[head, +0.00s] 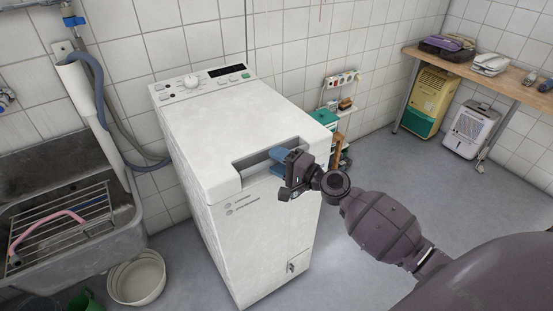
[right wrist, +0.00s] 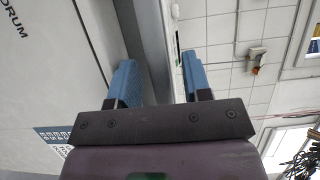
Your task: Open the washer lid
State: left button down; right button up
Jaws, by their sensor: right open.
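The white top-loading washer (head: 241,201) stands against the tiled wall. Its lid (head: 235,123) is down and lies flat on top, with a handle recess (head: 256,161) along the front edge. My right gripper (head: 276,160) is at the right part of this recess, its blue fingers reaching into it. In the right wrist view the right gripper (right wrist: 160,80) is open, its two blue fingers apart with the grey lid edge (right wrist: 147,50) between or beyond them; I cannot tell whether they touch it. My left gripper is not in view.
A grey utility sink (head: 70,240) with a wire rack is at the left, with a white basin (head: 137,278) on the floor beside it. A small shelf (head: 343,110) stands behind the washer's right side. A wooden bench (head: 490,77) is at the back right.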

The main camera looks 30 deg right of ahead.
jog(key=shift+w+a, duration=0.2)
jog(key=shift+w, duration=0.2)
grip_shut()
